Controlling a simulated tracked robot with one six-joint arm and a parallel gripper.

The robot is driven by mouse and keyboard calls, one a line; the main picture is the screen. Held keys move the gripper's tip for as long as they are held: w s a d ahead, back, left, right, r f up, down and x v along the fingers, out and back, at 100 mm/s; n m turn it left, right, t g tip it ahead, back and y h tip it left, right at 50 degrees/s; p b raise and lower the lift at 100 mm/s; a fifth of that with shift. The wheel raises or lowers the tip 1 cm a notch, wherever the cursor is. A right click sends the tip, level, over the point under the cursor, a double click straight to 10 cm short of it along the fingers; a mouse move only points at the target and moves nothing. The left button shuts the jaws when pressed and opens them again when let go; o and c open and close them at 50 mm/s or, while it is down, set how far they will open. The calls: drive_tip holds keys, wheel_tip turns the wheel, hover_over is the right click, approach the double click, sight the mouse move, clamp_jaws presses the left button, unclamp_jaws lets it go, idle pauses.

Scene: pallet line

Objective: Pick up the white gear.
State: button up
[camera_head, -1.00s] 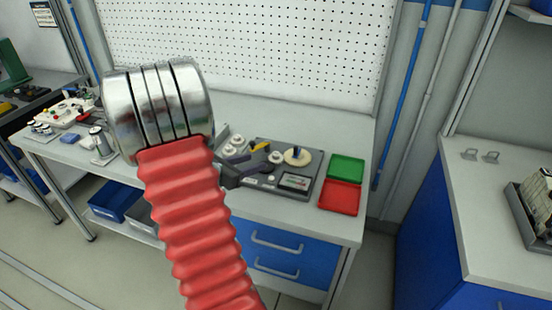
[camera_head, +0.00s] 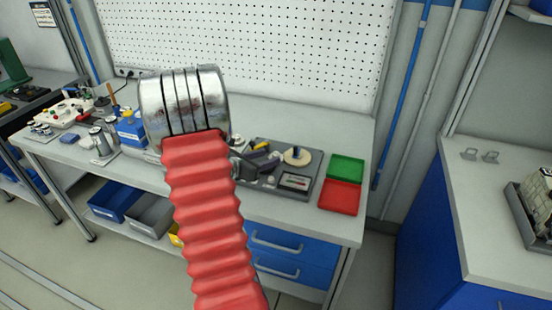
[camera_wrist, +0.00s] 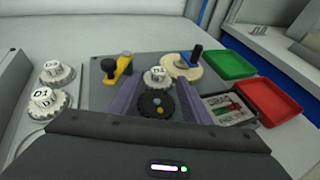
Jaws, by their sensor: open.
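My gripper (camera_wrist: 156,98) is open, its two purple-grey fingers spread apart over the grey board. In the wrist view a small white gear (camera_wrist: 155,75) with a labelled hub shows between the fingers, toward their far ends. A black gear (camera_wrist: 156,103) shows nearer, also between the fingers. I cannot tell whether either is touched. In the head view my gripper (camera_head: 262,164) is over the board, and my arm hides most of the gears.
A pegboard wall (camera_head: 240,50) stands behind.

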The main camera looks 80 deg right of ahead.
sight(274, 155)
drive_tip(key=shift+x, duration=1.95)
drive_tip(key=shift+w+d, duration=0.1)
drive_tip(key=shift+c, duration=0.3)
drive_tip(key=c, duration=0.6)
